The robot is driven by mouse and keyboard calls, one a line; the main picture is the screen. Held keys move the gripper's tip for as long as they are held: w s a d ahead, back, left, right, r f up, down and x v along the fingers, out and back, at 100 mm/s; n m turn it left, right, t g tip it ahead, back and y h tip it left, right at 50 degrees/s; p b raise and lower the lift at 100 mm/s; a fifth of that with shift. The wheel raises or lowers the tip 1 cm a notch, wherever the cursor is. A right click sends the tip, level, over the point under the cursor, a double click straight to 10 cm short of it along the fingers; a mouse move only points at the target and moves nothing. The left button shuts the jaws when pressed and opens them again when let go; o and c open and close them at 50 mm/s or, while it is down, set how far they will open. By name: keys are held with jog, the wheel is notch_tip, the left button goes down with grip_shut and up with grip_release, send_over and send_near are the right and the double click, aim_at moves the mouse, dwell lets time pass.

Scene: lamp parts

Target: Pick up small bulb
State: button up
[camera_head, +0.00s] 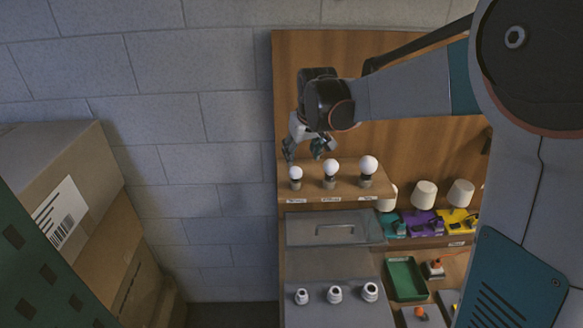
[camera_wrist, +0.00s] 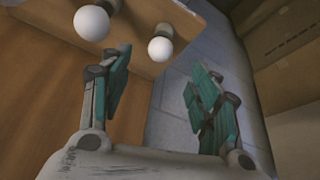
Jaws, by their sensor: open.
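The small bulb (camera_head: 295,172) is white and round, and stands upright in a dark holder at the left end of the wooden shelf (camera_head: 345,192). My gripper (camera_head: 305,150) is open and empty, just above and close to this bulb. In the wrist view, the small bulb (camera_wrist: 161,48) shows ahead of the gap between my open fingers (camera_wrist: 160,68), near the shelf's edge. No contact with the bulb is visible.
A medium bulb (camera_head: 330,166) and a large bulb (camera_head: 368,165) stand to the right on the same shelf. White sockets (camera_head: 334,295), lamps with shades (camera_head: 424,195) and a green tray (camera_head: 405,279) are lower. Cardboard boxes (camera_head: 60,200) stand at left.

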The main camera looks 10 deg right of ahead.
aim_at(297, 171)
jog(key=x, duration=1.2)
jog(key=shift+w+a+f, duration=0.15)
jog(key=shift+f, duration=0.1)
jog(key=c, duration=1)
